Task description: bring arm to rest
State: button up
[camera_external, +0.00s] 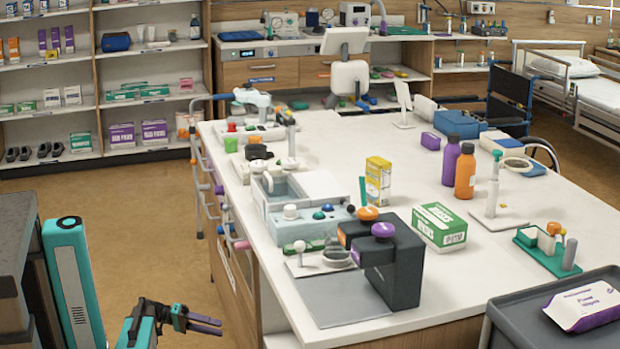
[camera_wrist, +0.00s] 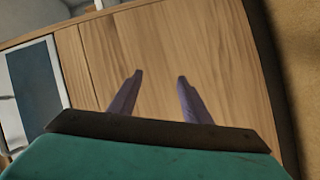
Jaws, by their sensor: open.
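My gripper (camera_external: 207,326) is at the lower left of the external view, low beside the near left side of the white counter (camera_external: 330,140). Its two purple fingers point to the right, toward the counter's wooden side. In the wrist view the fingers (camera_wrist: 157,95) are apart with nothing between them. Behind them is a wooden cabinet panel (camera_wrist: 210,50). My gripper is open and empty. My teal arm shows at the lower left of the external view, partly cut off by the frame edge.
The counter holds a black device (camera_external: 395,265), a green-and-white box (camera_external: 438,227), an orange bottle (camera_external: 465,172) and other items. Rails (camera_external: 222,205) stand out from its left side. A grey tray (camera_external: 520,318) is at lower right. Brown floor (camera_external: 120,225) left of the counter is clear.

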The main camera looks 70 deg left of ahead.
jog(key=w+d+f+m+g+h+p, duration=0.1)
jog(key=w+d+f+g+p, duration=0.2)
jog(key=d, duration=0.7)
jog(key=w+d+f+m+g+h+p, duration=0.1)
jog(key=d+f+g+p, duration=0.25)
jog(key=d, duration=0.65)
jog(key=w+d+f+g+h+p, duration=0.1)
jog(key=w+d+f+g+p, duration=0.2)
jog(key=d, duration=0.7)
jog(key=s+d+r+m+g+y+p, duration=0.2)
jog(key=s+d+r+g+y+p, duration=0.1)
jog(key=d+p, duration=0.4)
jog(key=s+d+r+m+g+y+p, duration=0.2)
jog(key=s+d+r+g+y+p, duration=0.1)
jog(key=d+p, duration=0.4)
jog(key=s+d+r+m+g+y+p, duration=0.2)
jog(key=s+d+r+g+y+p, duration=0.2)
jog(key=d+p, duration=0.4)
jog(key=shift+m+p, duration=0.3)
jog(key=shift+p, duration=0.95)
jog(key=shift+w+a+f+g, duration=0.1)
jog(key=shift+w+g, duration=0.05)
jog(key=shift+g, duration=0.1)
